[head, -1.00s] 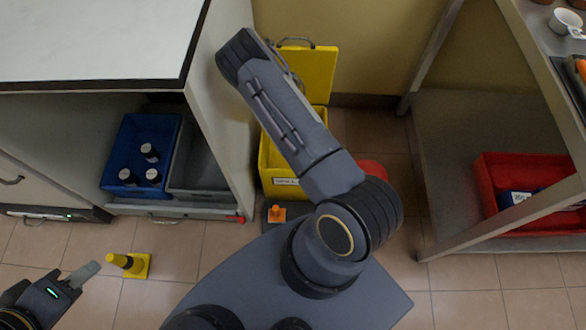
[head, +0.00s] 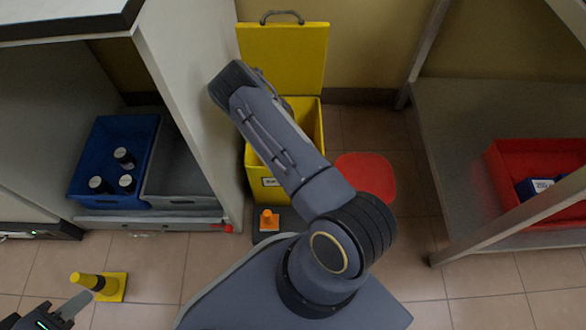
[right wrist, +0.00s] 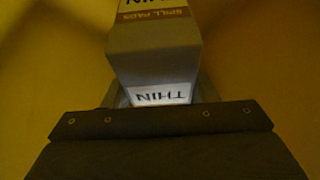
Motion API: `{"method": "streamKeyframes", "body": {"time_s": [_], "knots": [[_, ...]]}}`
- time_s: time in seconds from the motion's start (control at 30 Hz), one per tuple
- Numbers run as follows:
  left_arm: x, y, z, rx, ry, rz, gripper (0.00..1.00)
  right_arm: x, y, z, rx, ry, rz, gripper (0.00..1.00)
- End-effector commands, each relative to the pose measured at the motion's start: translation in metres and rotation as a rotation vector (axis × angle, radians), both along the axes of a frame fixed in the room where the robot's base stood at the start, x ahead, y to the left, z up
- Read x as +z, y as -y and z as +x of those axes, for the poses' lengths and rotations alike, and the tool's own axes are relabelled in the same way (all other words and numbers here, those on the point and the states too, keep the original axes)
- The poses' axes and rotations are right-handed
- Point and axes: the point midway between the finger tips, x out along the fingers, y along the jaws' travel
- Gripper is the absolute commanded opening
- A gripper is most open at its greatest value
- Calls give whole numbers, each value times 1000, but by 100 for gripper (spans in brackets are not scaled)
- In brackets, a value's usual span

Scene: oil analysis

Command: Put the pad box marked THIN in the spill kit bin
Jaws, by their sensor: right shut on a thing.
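The grey pad box marked THIN (right wrist: 155,50), with a brown SPILL PADS band, is between the fingers of my right gripper (right wrist: 160,92) in the right wrist view. My right gripper is shut on it, with yellow walls on both sides. In the head view the yellow spill kit bin (head: 262,180) stands on the floor with its lid (head: 283,58) raised. My right arm reaches over the bin and hides part of its opening; the box and right gripper are hidden there. My left gripper (head: 65,308) is low at the left edge, partly cut off, its jaw gap unclear.
A cabinet at the left holds a blue crate (head: 90,150) with dark bottles and a grey crate (head: 185,185). A red round-cornered thing (head: 372,178) is right of the bin. A red crate (head: 530,157) sits right.

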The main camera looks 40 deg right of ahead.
Motion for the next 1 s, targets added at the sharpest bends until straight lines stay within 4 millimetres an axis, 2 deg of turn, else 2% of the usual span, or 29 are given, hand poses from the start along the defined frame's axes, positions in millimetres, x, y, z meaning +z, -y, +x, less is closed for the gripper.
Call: {"method": "streamKeyframes", "body": {"time_s": [0.3,0.73,0.77,0.9,1.0], "knots": [[-24,0,0,0,0,0,36,-47,0,0,1,0,1,26],[-27,0,0,0,0,0,36,-54,0,0,0,0,1,26],[-25,0,0,0,0,0,36,-53,0,0,0,1,1,56],[-25,0,0,0,0,0,36,-52,0,0,0,0,1,74],[-25,0,0,0,0,0,36,-52,0,0,0,1,1,74]]}}
